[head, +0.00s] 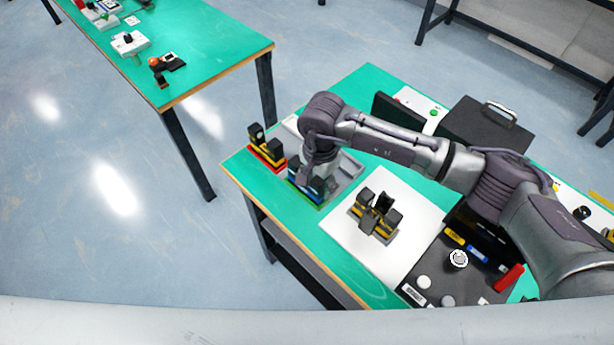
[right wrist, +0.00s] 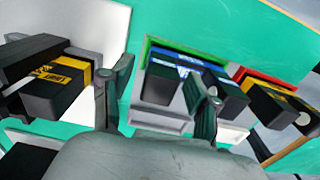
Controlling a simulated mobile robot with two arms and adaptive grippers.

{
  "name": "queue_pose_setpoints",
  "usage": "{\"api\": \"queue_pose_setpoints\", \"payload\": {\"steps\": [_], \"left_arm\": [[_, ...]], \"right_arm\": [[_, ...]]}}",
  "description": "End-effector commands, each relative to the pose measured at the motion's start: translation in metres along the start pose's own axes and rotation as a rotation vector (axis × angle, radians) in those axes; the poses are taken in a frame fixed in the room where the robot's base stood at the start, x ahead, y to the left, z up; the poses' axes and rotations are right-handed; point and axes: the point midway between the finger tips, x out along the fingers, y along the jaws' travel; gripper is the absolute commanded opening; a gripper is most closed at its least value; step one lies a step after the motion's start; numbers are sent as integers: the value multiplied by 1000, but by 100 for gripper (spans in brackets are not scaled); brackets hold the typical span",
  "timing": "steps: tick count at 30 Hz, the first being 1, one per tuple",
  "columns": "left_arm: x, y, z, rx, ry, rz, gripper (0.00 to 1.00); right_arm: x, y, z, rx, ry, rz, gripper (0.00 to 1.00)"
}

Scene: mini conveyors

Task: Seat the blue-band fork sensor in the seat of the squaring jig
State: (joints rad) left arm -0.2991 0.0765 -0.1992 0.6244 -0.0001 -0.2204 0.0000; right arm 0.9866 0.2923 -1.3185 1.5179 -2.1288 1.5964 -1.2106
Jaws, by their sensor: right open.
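The blue-band fork sensor (right wrist: 188,68) has black prongs and a blue-and-white band, and sits in a green-edged holder. In the head view it (head: 303,188) is partly hidden under my right gripper (head: 316,184). In the right wrist view my right gripper (right wrist: 158,104) is open, with its fingers apart in front of the sensor; one black prong shows between them. I cannot tell whether they touch it. On a white sheet stands a black block assembly with yellow bands (head: 375,215); I cannot tell whether this is the squaring jig. My left gripper is not in view.
A yellow-band sensor in a red holder (head: 267,153) stands close left of the blue-band one. A grey tray (head: 350,178) lies beside my gripper. A dark mat (head: 430,272) holds small parts. A second green table (head: 215,60) stands across a gap.

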Motion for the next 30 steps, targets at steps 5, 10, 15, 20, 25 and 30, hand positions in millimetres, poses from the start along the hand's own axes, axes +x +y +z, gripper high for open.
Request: {"api": "queue_pose_setpoints", "payload": {"steps": [5, 10, 15, 20, 25, 30], "left_arm": [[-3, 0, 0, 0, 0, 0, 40], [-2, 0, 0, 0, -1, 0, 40], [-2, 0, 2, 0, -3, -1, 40], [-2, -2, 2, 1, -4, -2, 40], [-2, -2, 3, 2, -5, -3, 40], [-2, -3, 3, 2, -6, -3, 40]], "right_arm": [[10, 0, 0, 0, 1, 1, 60], [10, 0, 0, 0, 1, 0, 60], [10, 0, 0, 0, 1, 0, 32], [10, 0, 0, 0, 1, 0, 5], [9, 0, 0, 0, 1, -1, 0], [8, 0, -1, 0, 2, -2, 0]]}}
